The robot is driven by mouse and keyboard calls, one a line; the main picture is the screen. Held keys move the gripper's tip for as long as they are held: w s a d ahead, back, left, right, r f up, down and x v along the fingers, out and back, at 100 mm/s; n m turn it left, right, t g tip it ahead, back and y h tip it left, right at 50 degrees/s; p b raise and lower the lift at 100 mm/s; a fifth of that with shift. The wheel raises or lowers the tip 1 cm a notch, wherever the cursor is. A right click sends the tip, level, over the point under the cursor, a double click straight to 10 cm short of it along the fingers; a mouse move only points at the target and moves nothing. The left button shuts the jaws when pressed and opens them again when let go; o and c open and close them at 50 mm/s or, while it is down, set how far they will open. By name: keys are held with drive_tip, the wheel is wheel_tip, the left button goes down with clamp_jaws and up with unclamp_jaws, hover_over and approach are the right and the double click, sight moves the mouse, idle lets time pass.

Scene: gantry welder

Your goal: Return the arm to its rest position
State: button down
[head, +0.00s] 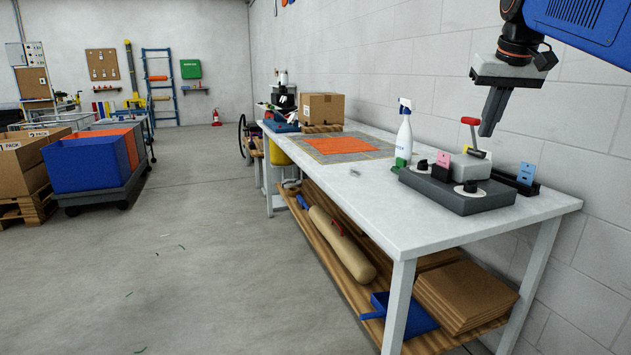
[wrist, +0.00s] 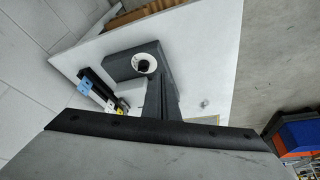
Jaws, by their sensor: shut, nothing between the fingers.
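My gripper (head: 492,112) hangs from the blue arm at the upper right of the head view, fingers pointing down. It is shut and empty, above the right part of the white workbench (head: 400,222). The gripper appears apart from the lever. In the wrist view, the shut fingers (wrist: 158,95) stand in front of the fixture (wrist: 122,66) and hide part of it.
A spray bottle (head: 404,135) stands left of the fixture. A blue-tagged holder (head: 520,180) sits to its right by the wall. A cardboard box (head: 322,107) and an orange mat (head: 345,145) lie farther back.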

drive_tip(key=s+a+f, duration=0.3)
drive_tip(key=s+f, duration=0.6)
drive_tip(key=f, duration=0.3)
drive_tip(key=s+a+f+n, duration=0.1)
drive_tip(key=s+a+f, duration=0.1)
drive_tip(key=s+f, duration=0.8)
drive_tip(key=s+a+f, duration=0.3)
drive_tip(key=s+f, duration=0.7)
drive_tip(key=f, duration=0.4)
drive_tip(key=shift+a+f+y, duration=0.25)
drive_tip(key=shift+a+y, duration=0.05)
drive_tip(key=shift+a, duration=0.05)
